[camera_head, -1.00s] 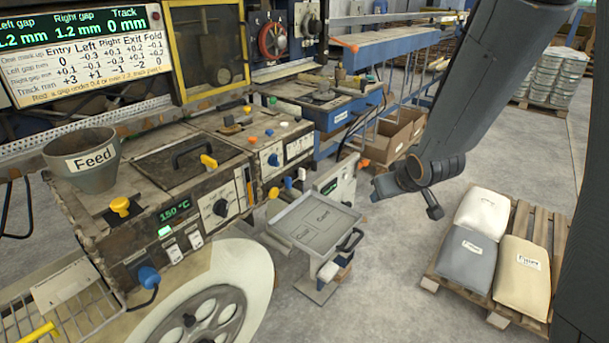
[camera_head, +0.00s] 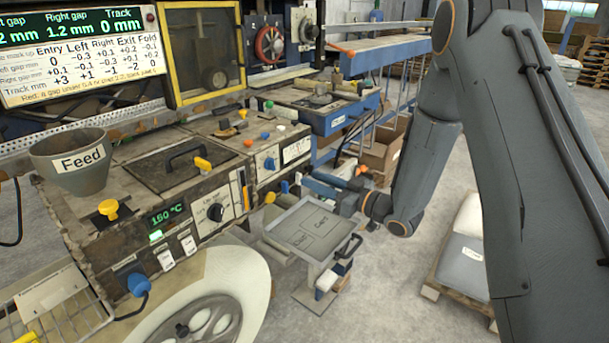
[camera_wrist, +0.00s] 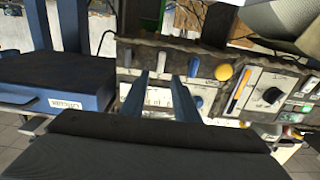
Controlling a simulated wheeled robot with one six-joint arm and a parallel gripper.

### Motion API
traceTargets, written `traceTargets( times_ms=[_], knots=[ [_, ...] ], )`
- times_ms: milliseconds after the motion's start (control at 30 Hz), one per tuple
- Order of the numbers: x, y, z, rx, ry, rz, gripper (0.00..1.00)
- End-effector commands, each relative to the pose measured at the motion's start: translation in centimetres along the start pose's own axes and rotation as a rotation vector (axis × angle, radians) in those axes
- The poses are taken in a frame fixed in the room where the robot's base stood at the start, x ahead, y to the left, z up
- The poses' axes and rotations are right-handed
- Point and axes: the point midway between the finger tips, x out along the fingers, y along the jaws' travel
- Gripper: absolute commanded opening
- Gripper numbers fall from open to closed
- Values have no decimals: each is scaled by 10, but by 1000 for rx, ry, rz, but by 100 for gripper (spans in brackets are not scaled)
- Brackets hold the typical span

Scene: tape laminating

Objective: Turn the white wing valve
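The white wing valve (camera_wrist: 164,62) appears as a small pale upright piece on the machine's front in the wrist view. It lies ahead of my gripper (camera_wrist: 168,76), in line with the gap between the two fingers. The fingers are apart and nothing shows held between them. I cannot tell whether they reach the valve's depth. Beside it are a blue valve (camera_wrist: 194,70) and a yellow knob (camera_wrist: 225,72). In the head view my gripper (camera_head: 308,182) is low at the machine's right end, pointing left; the white valve is hard to make out there.
A grey tray (camera_head: 300,228) on a stand is just below my gripper. The control panel (camera_head: 215,212) with its dial and switches is left of it. A blue bench (camera_head: 335,120) stands behind. Sacks on a pallet (camera_head: 460,265) lie at the right.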

Motion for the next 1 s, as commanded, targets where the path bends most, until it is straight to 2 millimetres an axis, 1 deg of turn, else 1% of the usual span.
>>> traceTargets(
  times_ms=[33,100,200,300,433,633,667,800,833,1000],
  knots=[
    [8,-1,-1,0,0,-2,28],
    [19,-2,-1,0,0,-2,28],
    [31,-1,-1,0,-1,-1,28],
    [39,0,0,1,-1,1,28],
    [43,0,0,1,-1,1,28],
    [43,0,0,0,-1,2,28],
    [43,0,0,1,-1,2,26],
    [43,0,0,0,-1,2,3],
    [43,0,0,0,-1,2,0],
    [43,0,0,2,-1,2,0]
  ],
)
